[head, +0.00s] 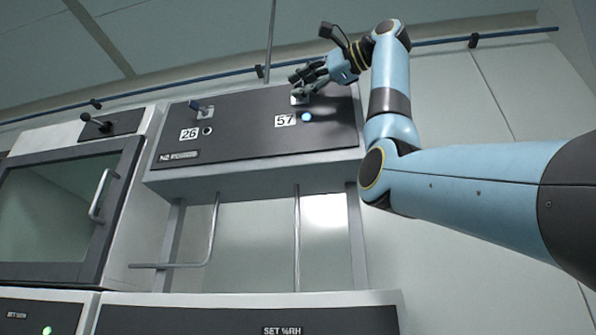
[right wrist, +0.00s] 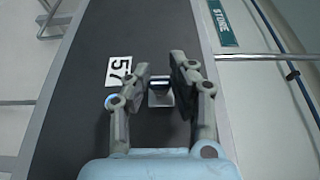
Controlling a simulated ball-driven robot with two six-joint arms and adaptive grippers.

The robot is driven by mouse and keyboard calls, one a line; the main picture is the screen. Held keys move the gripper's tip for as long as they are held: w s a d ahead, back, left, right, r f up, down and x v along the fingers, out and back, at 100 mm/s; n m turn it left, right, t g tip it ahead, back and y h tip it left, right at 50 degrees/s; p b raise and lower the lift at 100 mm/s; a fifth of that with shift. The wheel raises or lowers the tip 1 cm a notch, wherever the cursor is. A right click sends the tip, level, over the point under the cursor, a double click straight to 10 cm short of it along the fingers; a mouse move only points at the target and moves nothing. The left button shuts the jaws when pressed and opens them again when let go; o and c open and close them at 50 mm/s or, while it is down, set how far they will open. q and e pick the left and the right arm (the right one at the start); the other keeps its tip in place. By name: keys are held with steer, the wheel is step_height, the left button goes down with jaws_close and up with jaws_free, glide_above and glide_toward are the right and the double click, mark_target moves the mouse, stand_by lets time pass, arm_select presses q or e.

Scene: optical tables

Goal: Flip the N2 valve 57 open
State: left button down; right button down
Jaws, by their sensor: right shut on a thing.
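The N2 valve 57 (head: 299,99) is on the dark panel, up and right of its white "57" label (head: 285,120) and a lit blue-white lamp (head: 306,117). My right gripper (head: 297,82) is at this valve, shut on its handle, which the fingers largely hide. In the right wrist view, the valve's pale base (right wrist: 160,98) shows between the two fingers of the gripper (right wrist: 163,72). The "57" label (right wrist: 119,71) is left of them, and the lamp (right wrist: 110,100) is partly covered by a finger. My left gripper is not in view.
Valve 26 (head: 202,111) with a blue-tipped lever is left on the same panel (head: 245,130). A glass-doored cabinet (head: 60,205) stands further left. A blue pipe (head: 440,42) runs along the wall behind the panel. A green sign (right wrist: 222,22) shows in the right wrist view.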

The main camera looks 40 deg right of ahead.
steer(key=shift+d+f+n+g+y, duration=0.2)
steer(key=shift+n+g+y, duration=0.4)
steer(key=shift+y, duration=0.4)
steer(key=c, duration=1.1)
jaws_free()
steer(key=shift+r, duration=0.15)
steer(key=shift+s, duration=0.15)
steer(key=v, duration=1.2)
steer(key=shift+d, duration=0.15)
